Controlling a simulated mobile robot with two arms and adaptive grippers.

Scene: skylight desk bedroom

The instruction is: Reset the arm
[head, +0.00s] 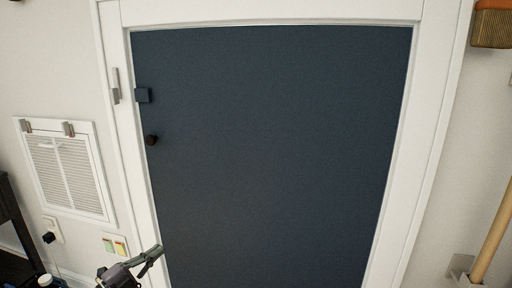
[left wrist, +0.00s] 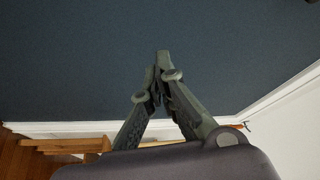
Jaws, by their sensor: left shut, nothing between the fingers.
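My left gripper (head: 152,252) shows at the bottom left of the head view, in front of the white frame and the left edge of a dark blue door panel (head: 275,150). In the left wrist view my left gripper (left wrist: 162,62) points at the dark blue surface with its fingertips together. It is shut and holds nothing. I cannot tell whether the fingertips touch the panel. My right gripper is not in view.
The panel has a black knob (head: 152,140) and a white frame (head: 420,100). A white louvred vent (head: 68,175) is on the left wall. A wooden pole (head: 492,235) stands at the right, below a brush (head: 492,28).

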